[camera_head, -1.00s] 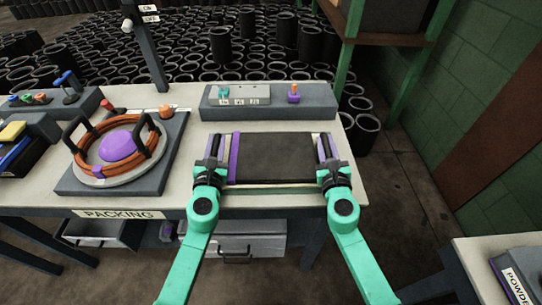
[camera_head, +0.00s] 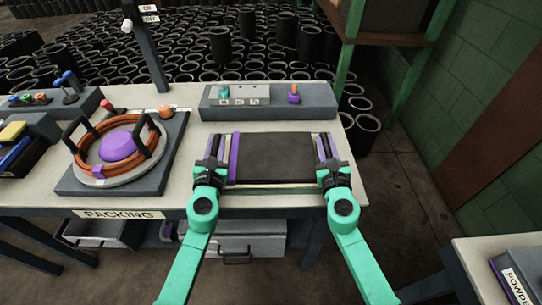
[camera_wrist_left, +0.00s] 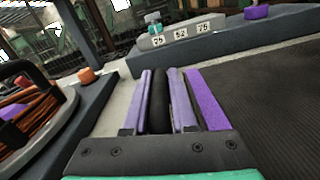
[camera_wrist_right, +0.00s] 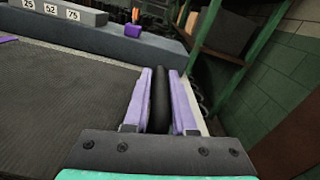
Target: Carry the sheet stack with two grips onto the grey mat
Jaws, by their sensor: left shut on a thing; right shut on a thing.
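The sheet stack (camera_head: 275,158) is a dark, ribbed rectangle with a purple strip (camera_head: 234,158) along its left side. It lies flat at the front right of the packing table. My left gripper (camera_head: 212,160) is at its left side and my right gripper (camera_head: 328,160) at its right side. Both are shut on it; a black rounded part shows between the lavender fingers in the left wrist view (camera_wrist_left: 159,100) and the right wrist view (camera_wrist_right: 160,100). Whether the stack touches the tabletop is unclear. I cannot pick out a separate grey mat.
A grey block with number tags (camera_head: 268,101) stands behind the stack. A grey base (camera_head: 82,185) with an orange hose coil and purple disc stands left. The tabletop (camera_head: 188,148) between is bare. Another table (camera_head: 480,250) with a "POWDER" labelled item is at lower right.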

